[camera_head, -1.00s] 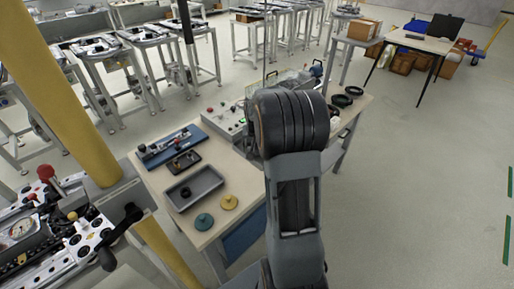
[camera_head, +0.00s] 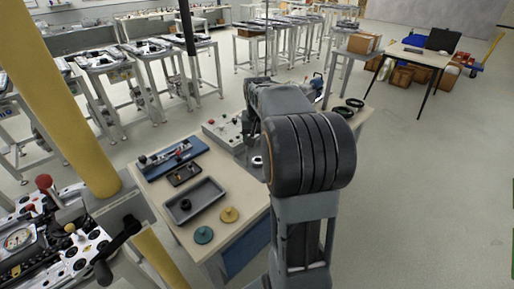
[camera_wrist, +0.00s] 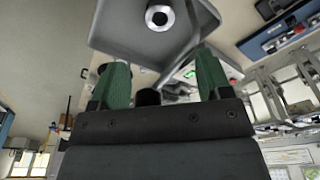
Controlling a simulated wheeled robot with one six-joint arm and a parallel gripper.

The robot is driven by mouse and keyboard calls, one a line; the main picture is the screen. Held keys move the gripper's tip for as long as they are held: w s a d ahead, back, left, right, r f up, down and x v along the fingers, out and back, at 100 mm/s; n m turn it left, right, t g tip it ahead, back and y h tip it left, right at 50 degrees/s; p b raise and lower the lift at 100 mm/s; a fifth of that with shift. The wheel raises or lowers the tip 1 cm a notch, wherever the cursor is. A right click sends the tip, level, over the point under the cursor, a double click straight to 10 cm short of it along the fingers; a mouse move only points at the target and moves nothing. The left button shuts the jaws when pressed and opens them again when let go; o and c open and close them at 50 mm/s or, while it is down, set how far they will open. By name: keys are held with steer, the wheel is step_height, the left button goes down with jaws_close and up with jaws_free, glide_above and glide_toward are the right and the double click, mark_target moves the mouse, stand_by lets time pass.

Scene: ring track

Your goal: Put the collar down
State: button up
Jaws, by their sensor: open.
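A dark collar (camera_head: 185,204) lies in the grey tray (camera_head: 215,188) at the front left of the bench. In the head view my own arm hides the gripper.
A teal disc (camera_head: 204,235) and a yellow disc (camera_head: 229,214) lie in front of the tray. Behind it are a small dark tray (camera_head: 184,174), a blue fixture (camera_head: 172,153) and a control box (camera_head: 223,131). A yellow post (camera_head: 62,95) stands left.

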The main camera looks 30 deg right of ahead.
steer(key=s+a+f+n+t+y, duration=0.1)
steer(key=s+a+n+t, duration=0.2)
steer(key=s+a+n, duration=0.4)
steer(key=s+a, duration=0.9)
steer(key=a, duration=0.3)
